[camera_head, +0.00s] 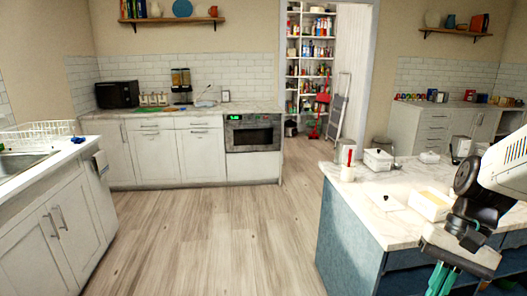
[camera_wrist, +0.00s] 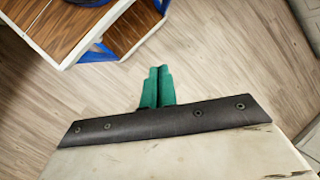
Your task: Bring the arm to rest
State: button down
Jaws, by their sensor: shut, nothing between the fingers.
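My gripper (camera_head: 441,279) shows at the lower right of the head view, its green fingers pointing down beside the blue-sided island. The white and black arm above it is mine. In the wrist view, the green fingers of my gripper (camera_wrist: 157,74) lie side by side, shut with nothing between them. Wooden floor lies beyond the fingertips there.
The island (camera_head: 373,221) has a marble top with white containers (camera_head: 378,160) and a yellowish box (camera_head: 430,205). In the wrist view, a wooden-shelved unit with blue legs (camera_wrist: 75,30) stands at upper left. The wooden floor (camera_head: 220,220) left of the island is clear.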

jog(key=s+a+r+n+t+h, duration=0.4)
jog(key=s+r+n, duration=0.1)
jog(key=s+r, duration=0.2)
jog(key=shift+s+a+r+n, duration=0.3)
jog(key=shift+s+a+r, duration=0.1)
jog(key=shift+s, duration=0.2)
